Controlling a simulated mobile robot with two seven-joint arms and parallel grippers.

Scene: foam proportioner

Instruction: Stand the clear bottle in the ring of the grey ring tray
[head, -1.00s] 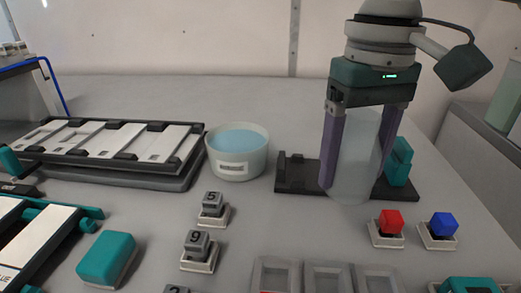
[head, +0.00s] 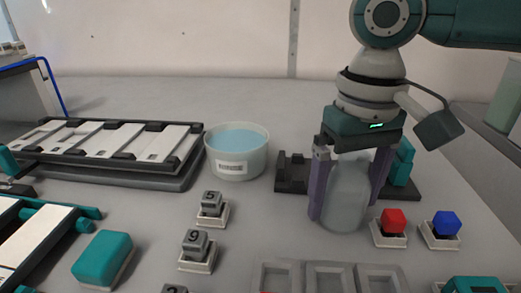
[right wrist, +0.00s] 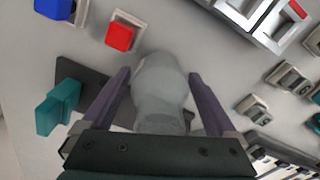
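The clear bottle (head: 346,200) is upright between the purple fingers of my right gripper (head: 350,193), in front of a dark base. The right gripper is shut on it, and it also shows between the fingers in the right wrist view (right wrist: 160,95). I cannot tell whether its bottom touches the table. No round ring is clearly visible. A grey tray with square openings (head: 299,284) lies at the front, cut off by the head view's lower edge. My left gripper is not in view.
The dark base (head: 292,172) with a teal block (head: 403,163) stands behind the bottle. Red (head: 393,220) and blue (head: 446,224) cubes sit on stands to the right. A tub of blue liquid (head: 237,165) and numbered blocks (head: 196,243) are left.

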